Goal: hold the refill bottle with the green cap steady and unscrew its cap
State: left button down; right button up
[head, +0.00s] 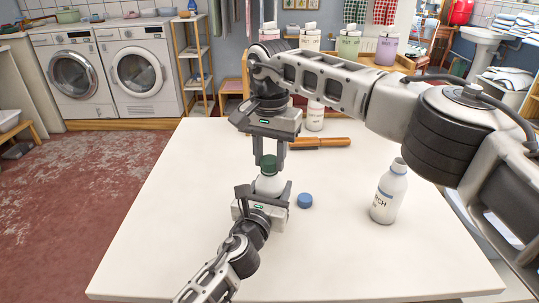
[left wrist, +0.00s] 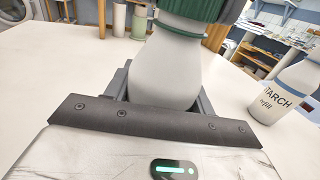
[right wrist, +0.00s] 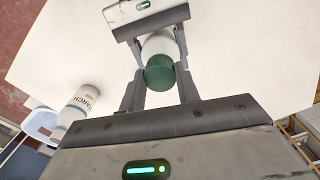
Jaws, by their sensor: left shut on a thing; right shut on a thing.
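The white refill bottle (head: 268,185) stands upright on the table, with its green cap (head: 268,163) at its top. My left gripper (head: 264,193) is shut around the bottle's body low down; the bottle fills the left wrist view (left wrist: 165,65). There, a thin green ring shows on the neck just below the cap (left wrist: 193,8). My right gripper (head: 269,153) points down from above with its fingertips on both sides of the cap. The right wrist view shows the cap (right wrist: 160,75) between these fingers. The bottle's label is hidden.
A loose blue cap (head: 305,201) lies right of the held bottle. An uncapped starch refill bottle (head: 389,192) stands farther right. A wooden-handled object (head: 320,142) and another white bottle (head: 315,116) are behind. The white table's (head: 180,230) left and front areas are clear.

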aim_at(270, 159)
dwell(0.4)
jog(key=shift+r, duration=1.1)
jog(key=shift+r, duration=2)
pick_arm(q)
jog(key=shift+c, duration=2.2)
grip_release()
